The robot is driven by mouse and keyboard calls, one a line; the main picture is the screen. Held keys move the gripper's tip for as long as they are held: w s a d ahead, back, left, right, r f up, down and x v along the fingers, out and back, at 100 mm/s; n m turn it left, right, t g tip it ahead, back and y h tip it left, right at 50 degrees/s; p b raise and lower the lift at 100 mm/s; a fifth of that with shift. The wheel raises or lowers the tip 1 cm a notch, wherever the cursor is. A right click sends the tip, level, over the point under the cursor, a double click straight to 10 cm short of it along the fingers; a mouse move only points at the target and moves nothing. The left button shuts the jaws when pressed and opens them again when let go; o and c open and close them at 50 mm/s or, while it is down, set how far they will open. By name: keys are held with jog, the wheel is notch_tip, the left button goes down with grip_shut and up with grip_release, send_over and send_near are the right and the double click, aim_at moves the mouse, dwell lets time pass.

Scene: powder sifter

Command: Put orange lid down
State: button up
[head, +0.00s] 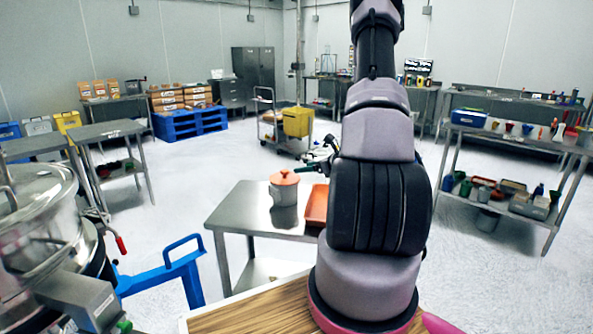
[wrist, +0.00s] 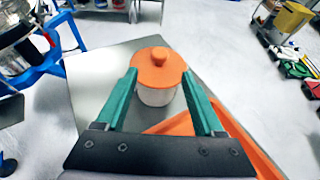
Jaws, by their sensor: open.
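The orange lid (head: 284,177) with a round knob sits on top of a pale pot (head: 284,194) on the small metal table. In the wrist view the lid (wrist: 158,66) and the pot (wrist: 157,96) show just ahead, between the green fingers in the picture. My gripper (wrist: 158,75) is open, with nothing held in it. In the head view my gripper (head: 322,158) is partly hidden behind my arm, to the right of and above the lid, and looks apart from it.
An orange tray (head: 316,206) lies on the metal table (head: 235,210) to the right of the pot, and my arm hides part of it. The tabletop left of the pot is clear. A steel sifter (head: 40,230) and a blue frame (head: 170,272) stand at left.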

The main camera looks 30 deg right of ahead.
jog(key=s+a+r+n+g+y, duration=0.25)
jog(key=s+a+r+n, duration=0.35)
jog(key=a+r, duration=0.4)
jog(key=s+a+r+n+g+y, duration=0.2)
jog(key=s+a+r+n+g, duration=0.15)
jog(key=a+r+n, duration=0.55)
jog(key=s+a+r+n+h, duration=0.1)
jog(key=s+r+n+h, duration=0.2)
jog(key=s+r+n, duration=0.3)
jog(key=s+a+r+n+h, duration=0.2)
jog(key=s+r+n+h, duration=0.2)
jog(key=s, duration=0.7)
notch_tip(320, 180, up, 2)
jog(key=n, duration=0.3)
jog(key=shift+r, duration=0.1)
